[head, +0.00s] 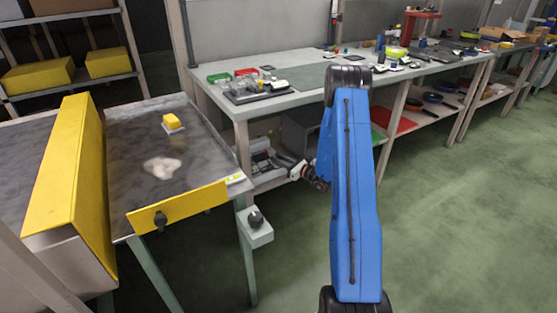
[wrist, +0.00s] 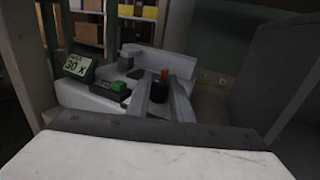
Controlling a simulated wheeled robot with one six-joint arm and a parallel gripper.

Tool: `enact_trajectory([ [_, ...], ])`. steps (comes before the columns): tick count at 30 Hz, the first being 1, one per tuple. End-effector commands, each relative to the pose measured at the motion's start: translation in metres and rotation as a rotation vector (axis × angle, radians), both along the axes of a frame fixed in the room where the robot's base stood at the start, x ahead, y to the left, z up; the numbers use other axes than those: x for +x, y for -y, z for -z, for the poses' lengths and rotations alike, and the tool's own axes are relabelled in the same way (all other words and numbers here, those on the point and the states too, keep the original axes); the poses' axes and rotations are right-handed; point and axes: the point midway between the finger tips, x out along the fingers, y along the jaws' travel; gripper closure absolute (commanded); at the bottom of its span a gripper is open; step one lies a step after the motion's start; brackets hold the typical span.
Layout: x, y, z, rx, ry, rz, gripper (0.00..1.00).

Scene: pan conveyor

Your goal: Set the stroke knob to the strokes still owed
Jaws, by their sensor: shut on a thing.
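My gripper (wrist: 163,86) is shut on a small dark knob-like piece with an orange-red top (wrist: 164,75), between its two pale fingers. In the head view my gripper (head: 297,170) is low by the bench, right of the conveyor's corner, and the held piece cannot be made out there. A tilted display (wrist: 76,66) in the wrist view appears to read 30 X, though its small upper line is unreadable. The knob's scale and pointer setting cannot be read.
The cluttered bench (head: 305,95) stands behind my arm. Green floor is open at right.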

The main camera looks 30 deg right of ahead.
Motion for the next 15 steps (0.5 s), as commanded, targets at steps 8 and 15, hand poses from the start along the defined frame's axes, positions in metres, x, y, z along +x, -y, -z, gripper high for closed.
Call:
enact_trajectory([
  [8,-0.0006,0.0005,0.0005,0.000,-0.001,0.000,0.63],
  [15,-0.0004,0.0004,0.0003,0.000,-0.001,0.000,0.61],
])
